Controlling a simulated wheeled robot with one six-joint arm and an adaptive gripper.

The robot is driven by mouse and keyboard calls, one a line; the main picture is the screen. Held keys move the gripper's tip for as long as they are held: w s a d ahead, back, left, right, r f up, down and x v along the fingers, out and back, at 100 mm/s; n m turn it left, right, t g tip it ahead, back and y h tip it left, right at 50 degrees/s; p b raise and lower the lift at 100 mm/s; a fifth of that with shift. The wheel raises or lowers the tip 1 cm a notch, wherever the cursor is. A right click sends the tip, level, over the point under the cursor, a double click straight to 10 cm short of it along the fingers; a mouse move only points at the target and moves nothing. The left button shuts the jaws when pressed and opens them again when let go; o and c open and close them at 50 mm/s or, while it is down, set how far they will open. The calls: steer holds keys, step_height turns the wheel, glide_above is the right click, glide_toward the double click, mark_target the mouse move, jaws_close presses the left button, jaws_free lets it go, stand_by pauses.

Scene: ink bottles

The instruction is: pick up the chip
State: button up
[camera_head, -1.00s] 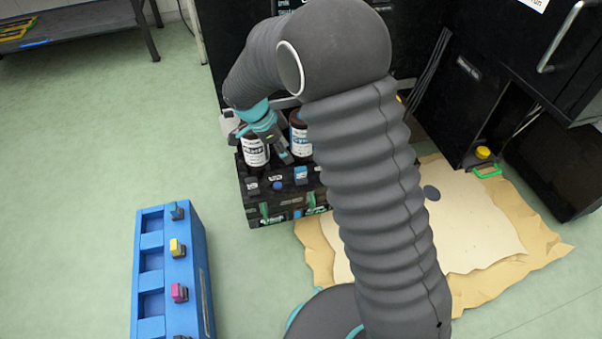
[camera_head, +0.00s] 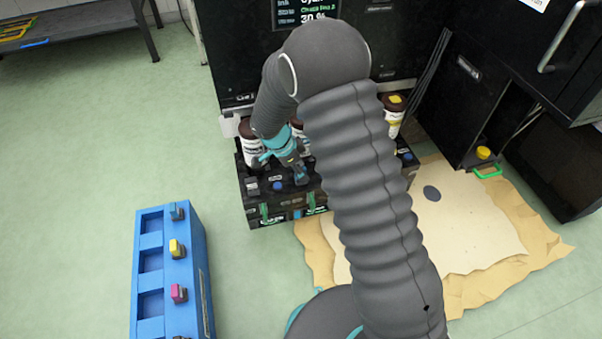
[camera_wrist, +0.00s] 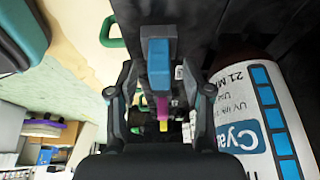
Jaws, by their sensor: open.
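My gripper (camera_head: 290,172) points down over the front of the black bottle stand (camera_head: 262,213) in the head view. In the wrist view my gripper (camera_wrist: 160,88) is open, with a finger on each side of a blue chip (camera_wrist: 158,60). The chip looks lined up between the fingers; I cannot tell whether they touch it. Magenta (camera_wrist: 163,107) and yellow pieces show farther off in the same line. A white bottle labelled Cyan (camera_wrist: 262,120) fills the right of the wrist view.
A brown-capped bottle (camera_head: 250,148) and a yellow-marked bottle (camera_head: 393,112) stand on the black stand. A blue rack (camera_head: 150,225) with coloured chips stands at lower left on open green floor. Tan sheets (camera_head: 470,225) lie at the right. Dark cabinets rise behind.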

steer(key=shift+f, duration=0.1)
jaws_close()
stand_by(0.3)
